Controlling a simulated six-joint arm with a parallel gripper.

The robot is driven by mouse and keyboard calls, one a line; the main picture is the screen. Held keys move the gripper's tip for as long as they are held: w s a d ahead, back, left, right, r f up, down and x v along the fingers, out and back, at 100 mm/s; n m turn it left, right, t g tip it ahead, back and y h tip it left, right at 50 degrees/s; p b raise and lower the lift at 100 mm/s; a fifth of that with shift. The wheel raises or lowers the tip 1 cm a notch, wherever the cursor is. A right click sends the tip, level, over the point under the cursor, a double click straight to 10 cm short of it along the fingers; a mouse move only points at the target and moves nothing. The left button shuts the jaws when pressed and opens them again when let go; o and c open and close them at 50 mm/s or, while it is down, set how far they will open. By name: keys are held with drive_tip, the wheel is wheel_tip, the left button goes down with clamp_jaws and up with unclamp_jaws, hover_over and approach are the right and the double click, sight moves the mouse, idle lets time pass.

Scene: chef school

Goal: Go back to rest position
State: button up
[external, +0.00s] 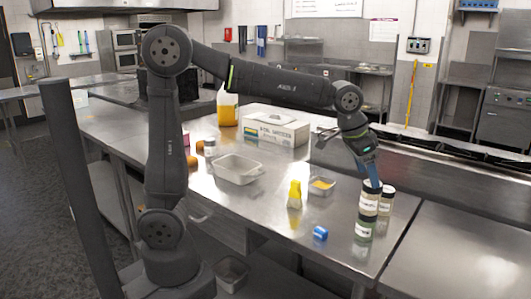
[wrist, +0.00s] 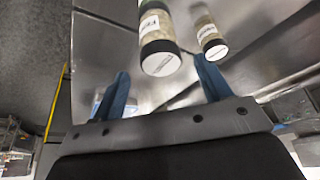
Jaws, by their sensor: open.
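My gripper (external: 371,178) has blue fingers and points down at the right of the steel table, just above or at the top of a spice jar (external: 369,205). In the wrist view my gripper (wrist: 161,68) has its fingers wide apart with nothing clasped between them. That view shows one dark-lidded jar (wrist: 158,38) ahead between the fingers and a second jar (wrist: 210,35) beside it. In the external view the front jar appears stacked on a green-content jar (external: 363,230), with another jar (external: 386,203) close behind. Whether a finger touches a jar cannot be told.
A larger tray (external: 238,170), a white box (external: 274,127) and a yellow jug (external: 227,107) stand farther back. The table's right front is clear.

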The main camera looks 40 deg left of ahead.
sight(373, 196)
drive_tip(key=x, duration=0.8)
drive_tip(key=shift+f, duration=0.35)
wheel_tip(373, 196, up, 3)
drive_tip(key=shift+r, duration=0.7)
drive_tip(key=shift+o, duration=0.3)
